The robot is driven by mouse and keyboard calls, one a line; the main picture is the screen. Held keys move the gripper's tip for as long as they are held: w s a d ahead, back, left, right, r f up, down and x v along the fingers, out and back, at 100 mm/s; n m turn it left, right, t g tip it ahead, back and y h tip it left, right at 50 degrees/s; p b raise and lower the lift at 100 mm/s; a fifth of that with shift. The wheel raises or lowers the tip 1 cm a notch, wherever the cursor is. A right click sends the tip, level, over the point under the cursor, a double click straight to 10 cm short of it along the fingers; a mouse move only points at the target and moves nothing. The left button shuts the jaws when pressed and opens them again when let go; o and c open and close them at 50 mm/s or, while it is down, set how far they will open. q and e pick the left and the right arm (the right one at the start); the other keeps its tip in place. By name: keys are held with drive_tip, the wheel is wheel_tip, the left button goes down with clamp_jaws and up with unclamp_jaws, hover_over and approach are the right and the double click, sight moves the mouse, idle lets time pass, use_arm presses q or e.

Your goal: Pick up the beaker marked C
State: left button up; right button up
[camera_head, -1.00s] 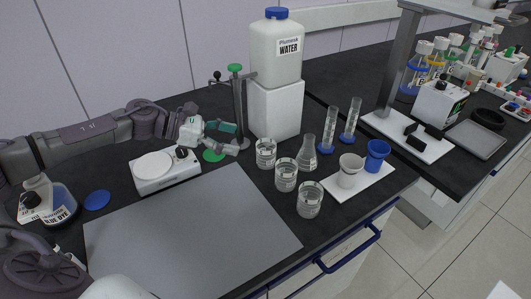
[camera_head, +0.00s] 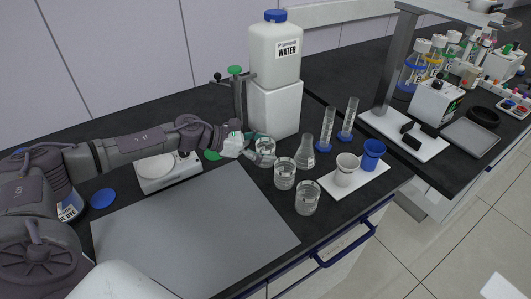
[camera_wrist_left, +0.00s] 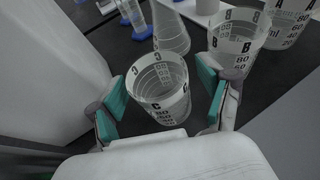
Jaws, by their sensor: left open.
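The beaker marked C (camera_wrist_left: 160,88) is clear glass with black markings and stands upright on the dark bench. In the head view the same beaker (camera_head: 265,152) is at the far end of a row of three. My left gripper (camera_head: 258,149) reaches it from the left. In the wrist view my left gripper (camera_wrist_left: 164,97) is open, with one teal pad on each side of the beaker. I cannot tell whether either pad touches the glass. My right gripper is not in view.
Beaker B (camera_wrist_left: 238,42) stands close by the right finger, with beaker A (camera_wrist_left: 289,22) beyond. A conical flask (camera_head: 305,154) is just right of C. The white block (camera_head: 274,108) under the water container (camera_head: 274,57) stands behind. A grey mat (camera_head: 190,230) lies in front.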

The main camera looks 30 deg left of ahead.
use_arm(q)
drive_tip(key=c, duration=1.2)
drive_tip(key=shift+c, duration=0.3)
drive_tip(key=shift+r, duration=0.1)
